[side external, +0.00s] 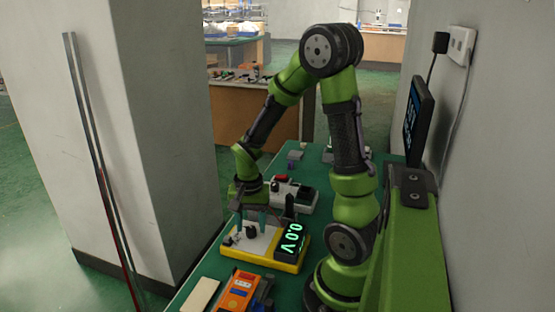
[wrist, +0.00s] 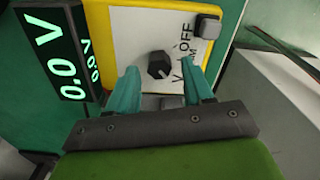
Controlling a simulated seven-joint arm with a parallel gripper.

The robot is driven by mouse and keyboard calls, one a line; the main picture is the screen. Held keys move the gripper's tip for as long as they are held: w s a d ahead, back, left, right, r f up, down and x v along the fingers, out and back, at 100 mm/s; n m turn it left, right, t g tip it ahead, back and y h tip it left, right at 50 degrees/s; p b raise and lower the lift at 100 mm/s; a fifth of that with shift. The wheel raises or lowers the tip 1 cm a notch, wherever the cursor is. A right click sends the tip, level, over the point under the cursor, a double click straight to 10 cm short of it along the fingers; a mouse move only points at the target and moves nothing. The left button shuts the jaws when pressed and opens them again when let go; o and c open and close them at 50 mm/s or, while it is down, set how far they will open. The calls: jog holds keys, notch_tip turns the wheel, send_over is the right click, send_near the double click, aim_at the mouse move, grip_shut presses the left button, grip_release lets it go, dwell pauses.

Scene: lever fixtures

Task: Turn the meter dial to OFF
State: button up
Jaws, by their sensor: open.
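The meter (side external: 262,246) is a yellow-edged box with a white face on the green bench. Its display (side external: 290,238) reads 0.0 V and also shows in the wrist view (wrist: 58,52). The black dial knob (wrist: 160,64) sits on the white face, with printed OFF and other letters to its right. I cannot tell exactly where the knob points. My gripper (wrist: 160,78) is open over the meter, its teal fingers on either side of the knob and a little short of it in the picture. In the side view my gripper (side external: 252,218) hangs above the meter face. Contact with the knob is not visible.
An orange device (side external: 240,290) and a pale flat block (side external: 200,294) lie in front of the meter. A grey box with a red button (side external: 290,192) stands behind it. A grey square post (wrist: 206,26) is near the OFF label. A pillar (side external: 150,120) rises to the left.

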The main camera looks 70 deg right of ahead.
jog(key=shift+f, duration=0.35)
jog(key=shift+c, duration=0.4)
grip_shut()
